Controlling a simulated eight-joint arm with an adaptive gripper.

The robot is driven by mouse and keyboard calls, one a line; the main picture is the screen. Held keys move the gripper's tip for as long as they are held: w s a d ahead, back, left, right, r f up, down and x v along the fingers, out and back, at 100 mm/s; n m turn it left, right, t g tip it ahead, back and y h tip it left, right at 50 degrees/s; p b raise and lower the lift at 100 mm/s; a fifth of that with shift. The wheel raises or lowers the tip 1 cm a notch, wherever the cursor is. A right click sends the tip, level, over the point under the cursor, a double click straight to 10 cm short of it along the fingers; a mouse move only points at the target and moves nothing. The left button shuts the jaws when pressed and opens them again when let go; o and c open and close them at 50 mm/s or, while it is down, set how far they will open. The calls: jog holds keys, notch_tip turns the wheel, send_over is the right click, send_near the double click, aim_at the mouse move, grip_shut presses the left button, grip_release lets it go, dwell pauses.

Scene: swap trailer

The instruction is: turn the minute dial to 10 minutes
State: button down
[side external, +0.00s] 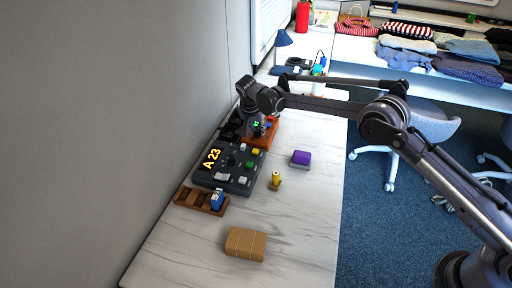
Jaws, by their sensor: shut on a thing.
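My gripper (257,128) is small and dark in the side external view. It points down onto a device with an orange-brown base (262,141) at the back left of the marble table. It is shut on a part there that I take to be the minute dial. The gripper and my wrist hide the dial, so its pointer and setting cannot be read. Small green and red spots show beside the fingers. In front of this device lies a dark control panel (213,178) with "A 23" in yellow and several coloured buttons.
A wooden tray (187,197) with a blue item (217,199), a cardboard-brown box (246,243), a yellow cylinder (276,178) and a purple block (301,157) stand on the table (310,220). A wall borders the left. The table's right side is mostly clear.

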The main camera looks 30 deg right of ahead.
jog(key=shift+m+g+h, duration=0.3)
jog(key=shift+m, duration=0.8)
jog(key=c, duration=1.1)
grip_release()
jog(key=shift+f, duration=0.1)
jog(key=v, duration=1.2)
jog(key=shift+w, duration=0.15)
